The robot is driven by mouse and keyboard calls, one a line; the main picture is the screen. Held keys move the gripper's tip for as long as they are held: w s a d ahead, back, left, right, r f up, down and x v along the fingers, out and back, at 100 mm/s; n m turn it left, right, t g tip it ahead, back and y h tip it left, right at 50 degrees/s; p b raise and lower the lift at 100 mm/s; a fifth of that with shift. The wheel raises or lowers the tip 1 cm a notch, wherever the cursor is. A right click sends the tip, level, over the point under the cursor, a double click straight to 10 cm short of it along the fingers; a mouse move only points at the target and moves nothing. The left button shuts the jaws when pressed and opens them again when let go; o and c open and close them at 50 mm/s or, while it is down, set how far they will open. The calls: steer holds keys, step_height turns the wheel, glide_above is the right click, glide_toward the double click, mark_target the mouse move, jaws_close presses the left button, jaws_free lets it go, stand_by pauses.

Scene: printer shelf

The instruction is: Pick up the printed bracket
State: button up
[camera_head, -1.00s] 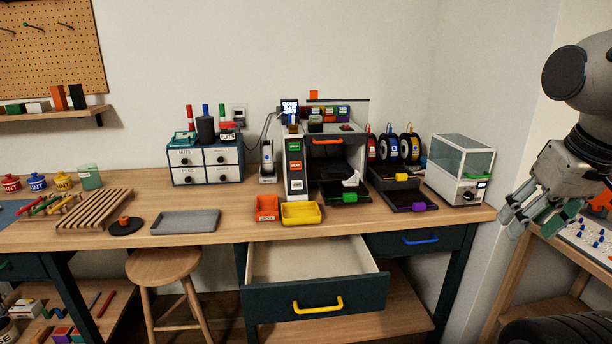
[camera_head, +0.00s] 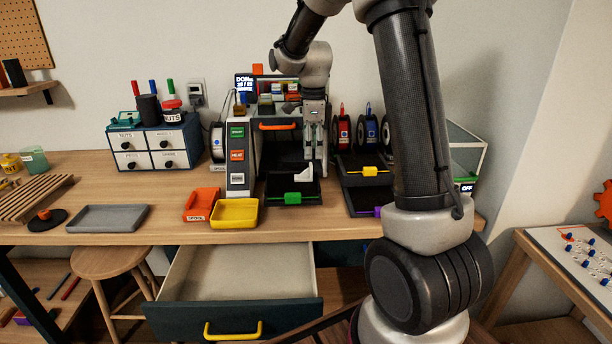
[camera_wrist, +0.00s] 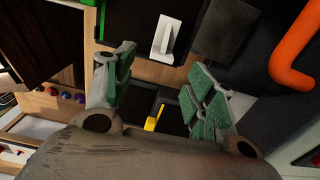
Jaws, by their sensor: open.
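The printed bracket (camera_head: 292,189) is a small white L-shaped piece on the dark tray (camera_head: 312,198) with a green handle, at the front of the printer. In the wrist view the white bracket (camera_wrist: 166,38) stands on a dark surface, with one upright wall. My gripper (camera_head: 313,155) is in front of the printer opening, above and close to the bracket. In the wrist view my gripper (camera_wrist: 164,66) is open, its green-padded fingers apart with nothing between them. The bracket shows beyond the gap, apart from the fingers.
The printer has an orange handle (camera_head: 278,126) above its opening; it shows close by in the wrist view (camera_wrist: 288,62). A second dark tray with a yellow handle (camera_head: 370,171) lies to the right. Orange (camera_head: 201,205) and yellow (camera_head: 234,213) bins stand in front. An open drawer (camera_head: 235,277) juts out below.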

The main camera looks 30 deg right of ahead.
step_height(320, 180, down, 7)
steer(key=shift+w, duration=0.1)
steer(key=shift+c, duration=0.2)
steer(key=c, duration=0.8)
